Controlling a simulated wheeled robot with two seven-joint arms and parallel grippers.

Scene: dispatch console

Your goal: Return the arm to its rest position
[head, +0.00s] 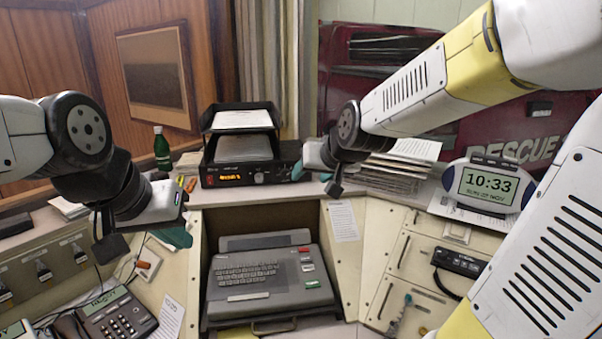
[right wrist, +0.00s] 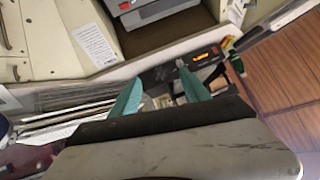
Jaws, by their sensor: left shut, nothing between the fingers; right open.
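My right arm reaches in from the right in the head view, its wrist over the middle of the console. My right gripper (head: 298,170) is beside the right end of the black radio unit (head: 240,174), partly hidden by its own wrist. In the right wrist view its two teal fingers (right wrist: 160,90) stand apart with nothing held between them, over the console's back ledge. My left gripper (head: 176,237) hangs at the left of the console, above the desk phone. Its teal fingers are partly hidden by its wrist, and I see nothing held in them.
A grey keyboard terminal (head: 264,278) fills the centre recess. A paper stack (head: 392,170) and a clock (head: 486,186) stand at the right. A green bottle (head: 162,150) and a paper tray (head: 240,122) stand at the back. A desk phone (head: 112,318) sits at the lower left.

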